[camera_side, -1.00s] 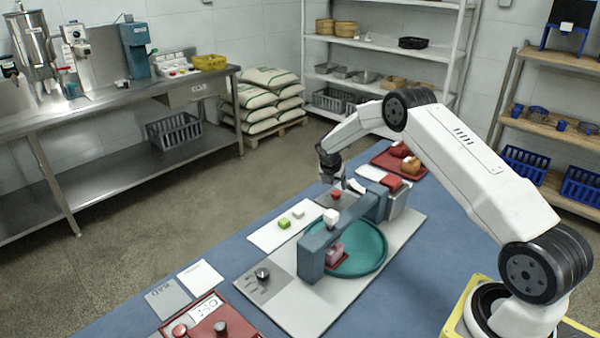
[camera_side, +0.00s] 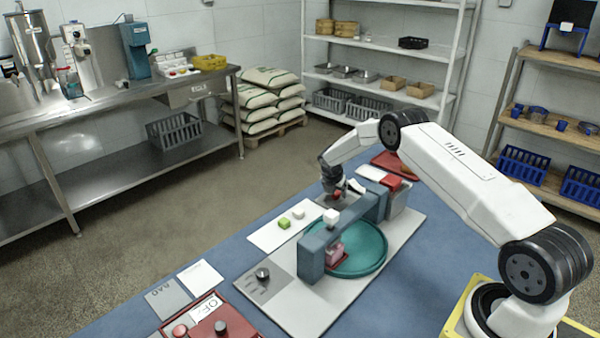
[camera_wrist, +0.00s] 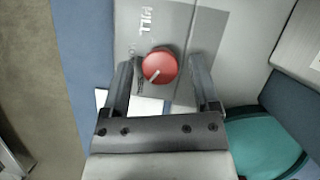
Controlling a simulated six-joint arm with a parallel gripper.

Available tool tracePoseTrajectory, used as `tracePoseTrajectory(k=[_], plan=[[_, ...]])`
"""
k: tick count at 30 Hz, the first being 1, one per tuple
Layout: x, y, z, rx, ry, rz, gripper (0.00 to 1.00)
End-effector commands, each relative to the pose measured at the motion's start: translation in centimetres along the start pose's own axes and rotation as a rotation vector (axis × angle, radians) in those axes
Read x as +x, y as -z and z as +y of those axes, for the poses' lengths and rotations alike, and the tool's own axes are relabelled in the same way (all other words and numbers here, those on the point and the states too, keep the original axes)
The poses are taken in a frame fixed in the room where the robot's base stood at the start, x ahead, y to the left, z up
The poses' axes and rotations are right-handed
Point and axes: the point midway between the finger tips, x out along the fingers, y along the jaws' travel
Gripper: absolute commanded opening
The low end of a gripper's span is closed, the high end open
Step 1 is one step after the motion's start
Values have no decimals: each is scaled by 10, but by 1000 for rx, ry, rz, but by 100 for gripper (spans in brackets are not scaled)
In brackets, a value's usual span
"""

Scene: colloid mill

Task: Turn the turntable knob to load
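My gripper (camera_side: 344,190) is open above the far end of the grey base plate. In the wrist view its two fingers (camera_wrist: 165,88) stand either side of a red knob (camera_wrist: 159,67), which carries a white pointer line toward the lower left. Lettering beside that knob reads "MILL". In the side view the red knob (camera_side: 337,196) is partly hidden by the gripper. The teal turntable (camera_side: 362,262) lies under a blue-grey bridge. A dark knob (camera_side: 262,273) sits on a grey panel at the base plate's near left corner; its markings are too small to read.
A pink block (camera_side: 336,255) is beneath. A white sheet (camera_side: 268,238) bears green and pale blocks. A red control box (camera_side: 190,333) stands in front. Blue table is bare along the right.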

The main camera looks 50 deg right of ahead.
Motion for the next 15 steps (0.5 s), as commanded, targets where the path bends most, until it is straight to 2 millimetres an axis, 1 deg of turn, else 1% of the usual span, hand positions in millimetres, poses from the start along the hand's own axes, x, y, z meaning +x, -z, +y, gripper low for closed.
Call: tracePoseTrajectory(k=[1, 2, 3, 5, 6, 7, 15], plan=[[0, 0, 0, 0, 0, 0, 59], [0, 0, 0, 0, 0, 0, 49], [0, 0, 0, 0, 0, 0, 36], [0, 0, 0, 0, 0, 0, 17], [0, 0, 0, 0, 0, 0, 5], [0, 0, 0, 0, 0, 0, 0], [0, 0, 0, 14, 5, 0, 0]])
